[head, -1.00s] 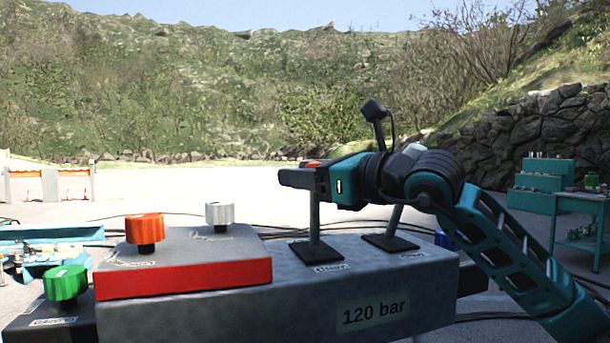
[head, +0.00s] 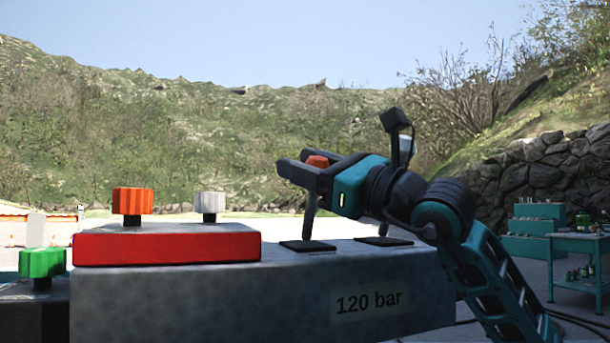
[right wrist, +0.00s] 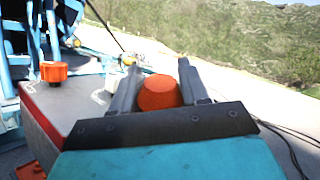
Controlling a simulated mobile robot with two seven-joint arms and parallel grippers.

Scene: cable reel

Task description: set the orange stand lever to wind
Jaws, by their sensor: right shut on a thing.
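The orange stand lever has an orange knob (head: 317,161) on a grey post (head: 310,214), rising from a dark base plate on the grey block. My right gripper (head: 292,161) is shut on this lever near its top, with the fingers pointing left. In the right wrist view the orange knob (right wrist: 160,93) sits between the two fingers (right wrist: 158,66). The post leans only slightly in the head view. The lever's label cannot be read now. My left gripper is not in view.
A second lever with a pale knob (head: 407,146) stands behind my right wrist, partly hidden. Orange (head: 133,200), white (head: 211,202) and green (head: 41,263) knobs stand at left, the first two on a red panel (head: 170,248). A teal table (head: 585,243) is at far right.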

